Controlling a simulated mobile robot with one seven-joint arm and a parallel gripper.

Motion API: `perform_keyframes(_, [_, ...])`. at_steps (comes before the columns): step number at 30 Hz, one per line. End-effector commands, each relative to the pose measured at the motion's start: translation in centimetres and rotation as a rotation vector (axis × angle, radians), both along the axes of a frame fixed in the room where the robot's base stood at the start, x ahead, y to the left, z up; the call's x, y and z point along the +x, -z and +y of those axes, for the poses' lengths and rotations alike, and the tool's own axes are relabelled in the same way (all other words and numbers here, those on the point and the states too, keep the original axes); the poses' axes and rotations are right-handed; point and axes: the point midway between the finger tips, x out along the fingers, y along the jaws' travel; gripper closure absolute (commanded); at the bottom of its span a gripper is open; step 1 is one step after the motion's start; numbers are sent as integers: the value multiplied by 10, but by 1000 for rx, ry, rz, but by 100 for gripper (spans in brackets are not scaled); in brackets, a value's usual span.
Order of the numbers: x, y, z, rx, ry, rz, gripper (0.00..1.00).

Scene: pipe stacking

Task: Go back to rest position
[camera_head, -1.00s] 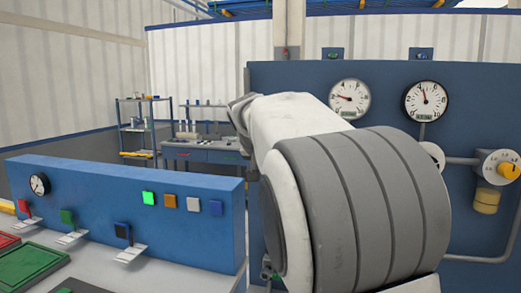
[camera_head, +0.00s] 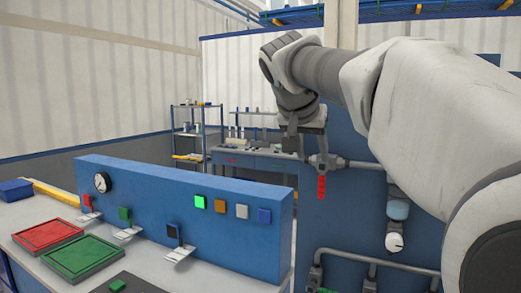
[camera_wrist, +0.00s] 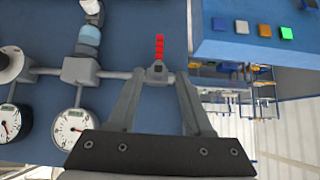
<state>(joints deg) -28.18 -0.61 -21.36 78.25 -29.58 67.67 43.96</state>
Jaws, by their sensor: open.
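My gripper (camera_head: 308,148) hangs in front of the tall blue panel (camera_head: 335,225), its fingers pointing down in the head view. In the wrist view my gripper (camera_wrist: 160,74) is open, with two grey fingers apart and nothing held. A red handle (camera_head: 321,187) on a grey pipe joint (camera_head: 324,161) shows just below the fingers in the head view. The same red handle (camera_wrist: 159,47) shows beyond and between the fingertips in the wrist view. I cannot tell whether the fingers touch the joint.
A low blue console (camera_head: 180,205) with coloured buttons and levers stands at left. A red tray (camera_head: 48,236) and a green tray (camera_head: 80,257) lie on the bench. The wrist view shows a gauge (camera_wrist: 70,128) beside the left finger. Shelving (camera_head: 196,130) stands behind.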

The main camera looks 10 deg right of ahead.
Motion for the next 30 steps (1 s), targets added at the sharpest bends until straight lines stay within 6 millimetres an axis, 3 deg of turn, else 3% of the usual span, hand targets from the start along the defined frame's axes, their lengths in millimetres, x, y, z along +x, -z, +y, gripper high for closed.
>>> perform_keyframes(5, [-3, 2, -1, 4, -6, 7, 50])
perform_keyframes(8, [-16, 9, -5, 19, -40, 35, 50])
perform_keyframes(14, [-74, 47, -5, 66, -193, 132, 50])
perform_keyframes(24, [-191, 129, 25, 94, -463, 241, 50])
perform_keyframes(30, [-241, 175, 41, 80, -558, 275, 50])
